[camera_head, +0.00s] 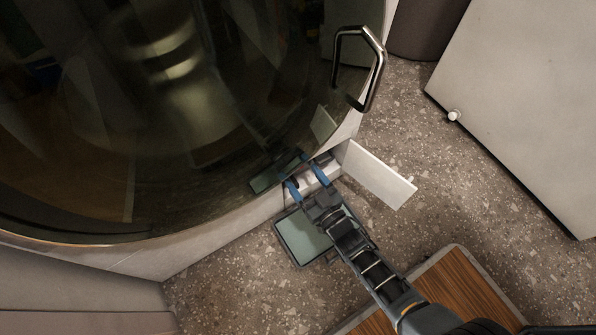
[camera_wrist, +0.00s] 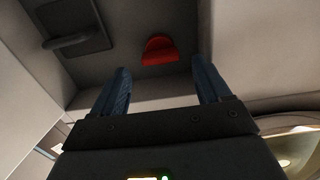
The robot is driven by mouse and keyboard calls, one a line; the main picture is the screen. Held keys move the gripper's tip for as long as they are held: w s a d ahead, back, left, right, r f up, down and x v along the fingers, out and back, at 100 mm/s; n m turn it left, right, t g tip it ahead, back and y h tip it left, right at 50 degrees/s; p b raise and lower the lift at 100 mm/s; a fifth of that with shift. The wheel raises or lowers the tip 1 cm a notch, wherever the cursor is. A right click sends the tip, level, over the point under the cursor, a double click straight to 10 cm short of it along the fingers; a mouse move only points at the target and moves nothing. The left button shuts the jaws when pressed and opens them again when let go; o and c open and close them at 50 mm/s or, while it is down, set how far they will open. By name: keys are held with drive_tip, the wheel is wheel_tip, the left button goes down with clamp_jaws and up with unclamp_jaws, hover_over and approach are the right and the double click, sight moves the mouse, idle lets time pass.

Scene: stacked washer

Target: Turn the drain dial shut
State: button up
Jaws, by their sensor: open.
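The red drain dial (camera_wrist: 159,50) sits on the back wall of a recess low on the washer, in the wrist view. It lies ahead of and between the two blue fingers of my gripper (camera_wrist: 162,88), which are spread open and empty. I see a gap between the fingertips and the dial, but cannot judge its depth. In the head view my gripper (camera_head: 305,176) reaches into the recess at the washer's lower edge, below the round glass door. The dial is hidden in the head view.
A small white flap (camera_head: 378,174) stands open right of my gripper. The washer's glass door (camera_head: 130,110) with a metal handle (camera_head: 362,65) overhangs the recess. A dark panel with a handle (camera_wrist: 75,28) is left of the dial. A grey-green tray (camera_head: 303,237) lies on the speckled floor.

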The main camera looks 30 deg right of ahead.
sight(297, 170)
drive_tip(key=shift+w+b, duration=0.55)
drive_tip(key=shift+w, duration=1.2)
drive_tip(key=c, duration=1)
drive_tip(key=shift+a, duration=0.1)
drive_tip(key=shift+c, duration=0.2)
